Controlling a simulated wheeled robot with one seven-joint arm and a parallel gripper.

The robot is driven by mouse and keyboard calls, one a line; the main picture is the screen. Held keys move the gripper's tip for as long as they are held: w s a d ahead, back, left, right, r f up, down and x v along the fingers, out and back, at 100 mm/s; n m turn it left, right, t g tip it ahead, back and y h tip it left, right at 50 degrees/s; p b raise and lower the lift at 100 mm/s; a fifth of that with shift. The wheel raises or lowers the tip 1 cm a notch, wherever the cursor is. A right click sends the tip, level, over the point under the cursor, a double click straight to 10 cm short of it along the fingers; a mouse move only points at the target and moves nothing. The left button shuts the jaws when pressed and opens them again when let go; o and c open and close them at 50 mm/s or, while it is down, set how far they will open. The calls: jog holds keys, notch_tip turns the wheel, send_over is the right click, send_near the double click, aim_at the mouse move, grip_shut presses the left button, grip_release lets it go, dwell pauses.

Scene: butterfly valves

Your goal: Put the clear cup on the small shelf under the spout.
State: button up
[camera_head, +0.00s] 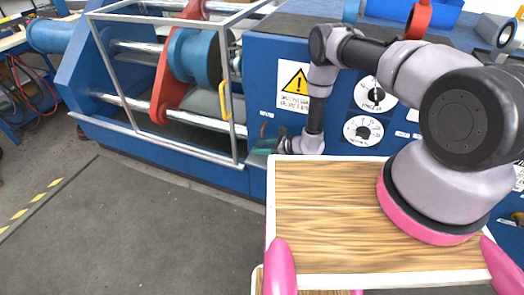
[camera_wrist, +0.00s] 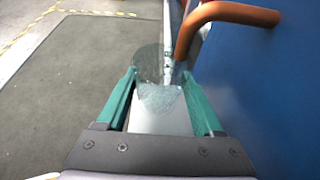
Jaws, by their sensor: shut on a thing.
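My gripper (camera_wrist: 160,76) has two green fingers, shut on the clear cup (camera_wrist: 154,62) in the wrist view. The cup is see-through, so its outline is faint, and its round rim shows beyond the fingertips. A curved copper-coloured spout (camera_wrist: 193,30) hangs just beyond and to the right of the cup. A light grey flat surface (camera_wrist: 160,123) shows between the fingers; I cannot tell whether it is the small shelf or whether the cup touches it. In the head view my gripper (camera_head: 268,146) is small, low against the blue machine, and the cup cannot be made out.
The blue machine wall (camera_wrist: 275,85) stands close on the right of my gripper. A metal guard frame with a yellow handle (camera_head: 225,101) is to the left in the head view. Dials (camera_head: 363,129) sit on the panel. The grey floor mat (camera_head: 150,225) is clear.

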jog(key=shift+w+d, duration=0.1)
jog(key=shift+w, duration=0.2)
jog(key=shift+w+d+f, duration=0.1)
jog(key=shift+w+f, duration=0.1)
jog(key=shift+f, duration=0.7)
jog(key=shift+w+d+f, duration=0.1)
jog(key=shift+w+f, duration=0.05)
jog(key=shift+f, duration=0.7)
jog(key=shift+f, duration=0.1)
jog(key=o, duration=1.1)
jog(key=shift+a, duration=0.1)
jog(key=shift+c, duration=0.2)
